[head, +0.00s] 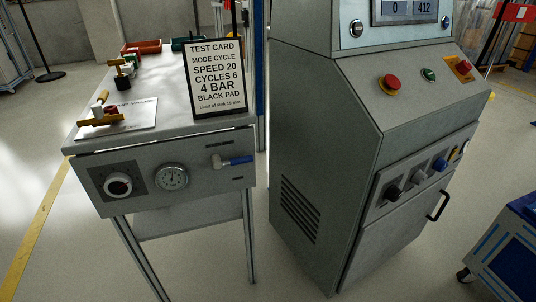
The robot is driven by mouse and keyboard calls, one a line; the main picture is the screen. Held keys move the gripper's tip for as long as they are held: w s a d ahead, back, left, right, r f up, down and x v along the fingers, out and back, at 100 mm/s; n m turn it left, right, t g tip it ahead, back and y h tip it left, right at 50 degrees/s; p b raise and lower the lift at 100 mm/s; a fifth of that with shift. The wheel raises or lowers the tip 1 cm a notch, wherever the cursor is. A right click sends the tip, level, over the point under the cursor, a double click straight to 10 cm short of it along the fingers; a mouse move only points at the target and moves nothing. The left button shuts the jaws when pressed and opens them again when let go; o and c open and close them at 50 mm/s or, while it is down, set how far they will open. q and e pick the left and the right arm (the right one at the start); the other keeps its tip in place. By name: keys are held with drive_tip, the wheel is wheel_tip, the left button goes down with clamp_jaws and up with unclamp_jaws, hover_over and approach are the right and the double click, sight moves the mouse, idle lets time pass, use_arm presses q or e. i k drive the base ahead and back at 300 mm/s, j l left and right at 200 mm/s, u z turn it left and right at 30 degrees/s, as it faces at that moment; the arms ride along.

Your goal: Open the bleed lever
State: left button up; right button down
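A lever with a blue handle (238,160) sits at the right of the grey bench's front panel (205,190). Its handle points right, nearly level, from a silver valve body (217,162). Its small label is too small to read, so I cannot confirm by text that it is the bleed lever. Left of it on the panel are a round pressure gauge (172,177) and a black and white knob (118,185). Neither of my grippers shows in the head view.
A test card (216,80) stands on the bench top, reading 4 BAR. Brass-coloured parts (100,116) lie on a white sheet. A grey machine (325,150) with a red button (391,83) stands close right. A blue cart (510,250) is at lower right.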

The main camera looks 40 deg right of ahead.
sight(236, 161)
drive_tip(key=z, duration=0.9)
